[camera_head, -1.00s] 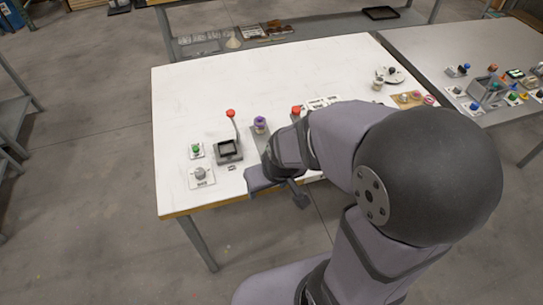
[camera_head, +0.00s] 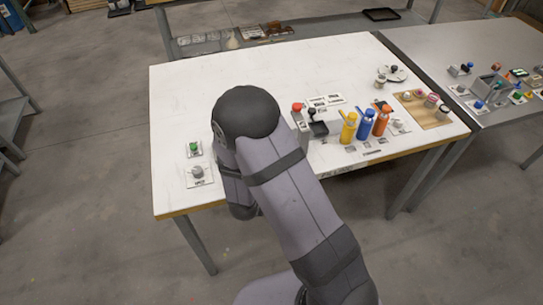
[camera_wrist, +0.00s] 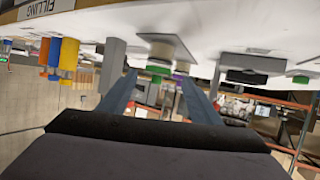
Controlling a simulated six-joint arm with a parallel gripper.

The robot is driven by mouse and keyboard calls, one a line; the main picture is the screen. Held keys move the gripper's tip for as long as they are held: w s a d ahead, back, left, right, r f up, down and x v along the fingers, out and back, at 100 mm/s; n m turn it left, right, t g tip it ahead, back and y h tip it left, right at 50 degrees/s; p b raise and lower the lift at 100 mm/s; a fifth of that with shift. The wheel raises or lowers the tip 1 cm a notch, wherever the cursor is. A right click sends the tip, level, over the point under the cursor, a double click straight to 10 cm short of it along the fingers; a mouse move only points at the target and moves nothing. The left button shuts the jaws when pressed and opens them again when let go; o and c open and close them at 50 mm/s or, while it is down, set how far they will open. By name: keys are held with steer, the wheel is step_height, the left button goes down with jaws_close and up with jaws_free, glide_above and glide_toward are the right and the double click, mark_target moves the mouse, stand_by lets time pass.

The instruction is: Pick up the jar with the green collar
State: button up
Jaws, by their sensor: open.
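In the wrist view, which shows the scene upside down, a small jar with a green collar (camera_wrist: 158,70) hangs below a pale square pad at the top centre. A purple-collared item (camera_wrist: 182,67) shows just right of it, partly hidden. My gripper (camera_wrist: 158,77) is open and empty, its two fingers spread to either side of the green collar in the picture. The jar seems to lie beyond the fingertips; I cannot tell the exact gap. In the head view my arm hides the gripper and the jar.
Yellow (camera_head: 349,128), blue (camera_head: 366,124) and orange (camera_head: 382,120) bottles stand right of my arm. A wooden board (camera_head: 430,119) with jars lies farther right. A green button (camera_head: 194,147) and a grey knob (camera_head: 197,172) sit at the left. The table's back left is clear.

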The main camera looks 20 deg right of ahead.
steer(key=shift+s+d+f+m, duration=0.15)
steer(key=shift+f+m, duration=0.25)
steer(key=shift+f, duration=0.4)
steer(key=shift+p+x, duration=1)
steer(key=shift+x, duration=2.6)
steer(key=c, duration=1.1)
